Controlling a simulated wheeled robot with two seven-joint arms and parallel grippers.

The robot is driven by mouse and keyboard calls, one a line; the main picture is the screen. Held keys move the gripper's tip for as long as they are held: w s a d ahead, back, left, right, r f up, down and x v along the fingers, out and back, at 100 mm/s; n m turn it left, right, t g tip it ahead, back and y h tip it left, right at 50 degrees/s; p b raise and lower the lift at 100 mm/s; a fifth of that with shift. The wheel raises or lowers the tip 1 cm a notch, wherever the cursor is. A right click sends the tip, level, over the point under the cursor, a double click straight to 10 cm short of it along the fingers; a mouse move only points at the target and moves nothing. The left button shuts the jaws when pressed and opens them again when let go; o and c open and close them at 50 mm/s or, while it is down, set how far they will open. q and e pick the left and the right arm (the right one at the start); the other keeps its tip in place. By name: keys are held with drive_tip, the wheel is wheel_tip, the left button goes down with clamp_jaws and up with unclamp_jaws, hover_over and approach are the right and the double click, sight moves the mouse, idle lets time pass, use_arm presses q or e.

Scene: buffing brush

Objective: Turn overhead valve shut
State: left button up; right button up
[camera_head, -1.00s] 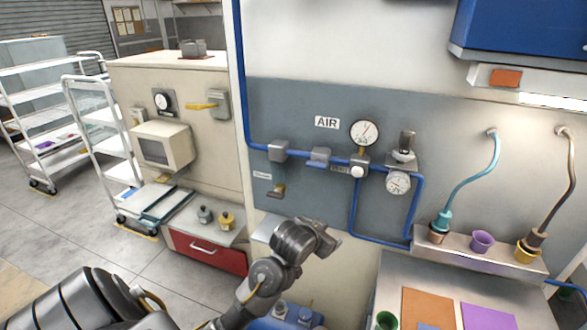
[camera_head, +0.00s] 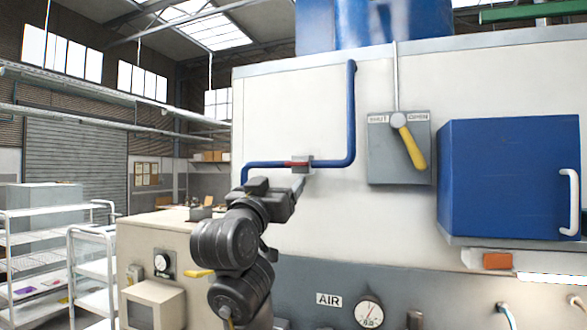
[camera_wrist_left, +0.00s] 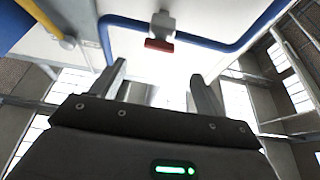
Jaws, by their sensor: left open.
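High on the white wall, a blue pipe (camera_head: 350,115) carries a grey valve body with a red handle (camera_head: 298,164). The handle lies roughly along the level run of pipe. To its right, a grey plate (camera_head: 385,165) marked SHUT on the left and OPEN on the right bears a yellow lever (camera_head: 413,150), hanging down and slightly right. My left gripper (camera_head: 297,185) is open and empty, just below the red handle. In the left wrist view, the red handle (camera_wrist_left: 159,45) is beyond the spread fingers (camera_wrist_left: 161,88), apparently untouched. My right gripper is out of view.
A blue cabinet (camera_head: 505,180) juts out right of the lever plate. Below are an AIR sign (camera_head: 328,300) and a gauge (camera_head: 369,312). A beige cabinet (camera_head: 150,240) and white shelf carts (camera_head: 40,245) stand at left. The wall between pipe and lever plate is clear.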

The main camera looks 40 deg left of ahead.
sight(295, 166)
use_arm(q)
drive_tip(key=p+x, duration=0.3)
drive_tip(key=x, duration=0.6)
drive_tip(key=shift+w+r, duration=0.1)
drive_tip(key=shift+w, duration=0.2)
drive_tip(key=shift+w+a, duration=0.25)
drive_tip(key=shift+w, duration=0.2)
